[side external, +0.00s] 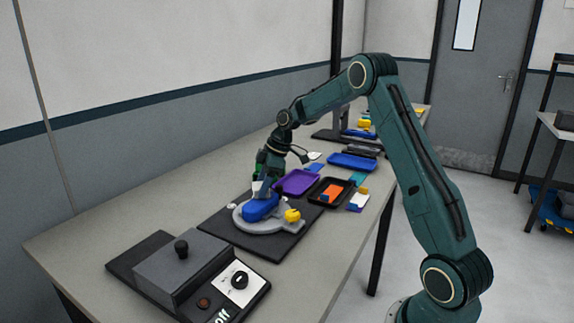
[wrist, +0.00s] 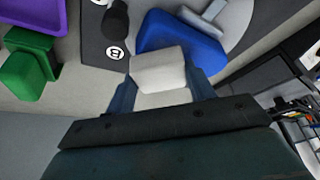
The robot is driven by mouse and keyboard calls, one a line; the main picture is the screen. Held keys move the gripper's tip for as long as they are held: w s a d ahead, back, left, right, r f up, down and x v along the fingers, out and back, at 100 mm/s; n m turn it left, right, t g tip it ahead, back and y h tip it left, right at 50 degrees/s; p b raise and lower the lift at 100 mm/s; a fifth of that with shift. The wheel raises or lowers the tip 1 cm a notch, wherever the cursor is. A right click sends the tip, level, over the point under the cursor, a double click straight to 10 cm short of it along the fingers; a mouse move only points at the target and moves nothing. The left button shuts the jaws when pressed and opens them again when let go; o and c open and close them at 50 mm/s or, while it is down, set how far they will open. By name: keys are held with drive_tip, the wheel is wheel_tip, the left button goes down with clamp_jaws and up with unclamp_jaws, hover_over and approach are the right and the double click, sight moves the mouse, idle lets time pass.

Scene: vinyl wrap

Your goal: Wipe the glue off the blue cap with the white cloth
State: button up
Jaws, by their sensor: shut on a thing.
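The blue cap (side external: 262,208) sits on a round grey holder (side external: 272,227) on a dark mat. It also shows in the wrist view (wrist: 182,38). My gripper (side external: 261,184) is at the cap's upper left side, pointing down. In the wrist view my gripper (wrist: 162,88) is shut on the white cloth (wrist: 158,68), a folded pad between the two fingers. The cloth's front edge overlaps the cap in that view; I cannot tell whether it touches. I cannot make out any glue on the cap.
A yellow knob (side external: 292,215) stands on the holder's right. A purple tray (side external: 297,182), a black tray with an orange item (side external: 332,191) and a blue tray (side external: 352,161) lie behind. A grey box with a control panel (side external: 188,270) is in front. A green object (wrist: 27,70) lies left in the wrist view.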

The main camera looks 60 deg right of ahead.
sight(271, 198)
drive_tip(key=s, duration=0.4)
drive_tip(key=shift+s+r, duration=0.15)
drive_tip(key=shift+s, duration=0.1)
wheel_tip(271, 198, up, 8)
idle(0.5)
idle(0.4)
drive_tip(key=shift+s+a, duration=0.1)
drive_tip(key=shift+s, duration=0.05)
drive_tip(key=shift+f, duration=0.2)
